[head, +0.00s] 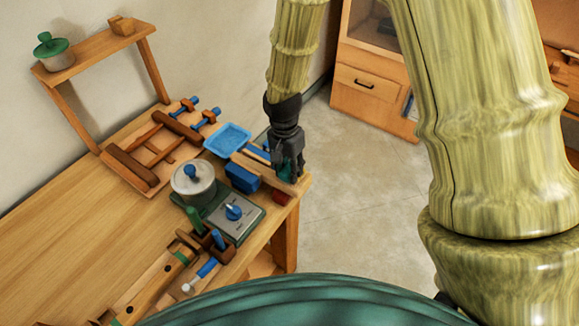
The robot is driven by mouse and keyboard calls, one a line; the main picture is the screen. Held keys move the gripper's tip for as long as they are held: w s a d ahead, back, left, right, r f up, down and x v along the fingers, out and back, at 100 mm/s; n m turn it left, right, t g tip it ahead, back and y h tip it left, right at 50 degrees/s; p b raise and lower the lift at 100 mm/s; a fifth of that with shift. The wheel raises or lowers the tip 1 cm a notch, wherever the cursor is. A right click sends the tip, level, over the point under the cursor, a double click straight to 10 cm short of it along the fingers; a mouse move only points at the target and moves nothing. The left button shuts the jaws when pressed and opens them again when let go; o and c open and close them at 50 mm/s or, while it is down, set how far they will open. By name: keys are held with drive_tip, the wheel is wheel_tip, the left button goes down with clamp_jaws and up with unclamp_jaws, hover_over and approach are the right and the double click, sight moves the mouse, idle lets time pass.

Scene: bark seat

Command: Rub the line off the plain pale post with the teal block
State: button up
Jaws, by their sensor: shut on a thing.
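My gripper (289,170) points down at the right end of the workbench, shut on the teal block (286,174), which shows only in part between the dark fingers. A pale wooden piece (262,170) runs from the left up to the gripper, with blue pieces beside it. I cannot tell whether this is the plain pale post, and I see no line on it. I cannot tell whether the teal block touches it, as the fingers hide the contact.
A blue block (243,179), a blue tray (228,139), a lidded pot (193,182) and a box with a blue knob (234,213) stand close left of the gripper. A wooden rack (160,148) lies behind. The bench (60,240) is clear at left. Open floor (360,190) lies right.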

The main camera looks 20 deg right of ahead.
sight(283, 176)
drive_tip(key=shift+f, duration=0.35)
drive_tip(key=shift+s+a+r, duration=0.15)
drive_tip(key=shift+s+a, duration=0.8)
drive_tip(key=shift+a, duration=0.2)
drive_tip(key=shift+w+d+p, duration=0.6)
drive_tip(key=shift+w+d, duration=0.35)
drive_tip(key=shift+d, duration=0.2)
drive_tip(key=shift+s+a, duration=0.1)
drive_tip(key=shift+s, duration=0.05)
drive_tip(key=shift+s+a+p, duration=0.4)
drive_tip(key=shift+s+a, duration=0.4)
drive_tip(key=shift+a, duration=0.3)
drive_tip(key=shift+w+d, duration=0.1)
drive_tip(key=shift+d, duration=0.05)
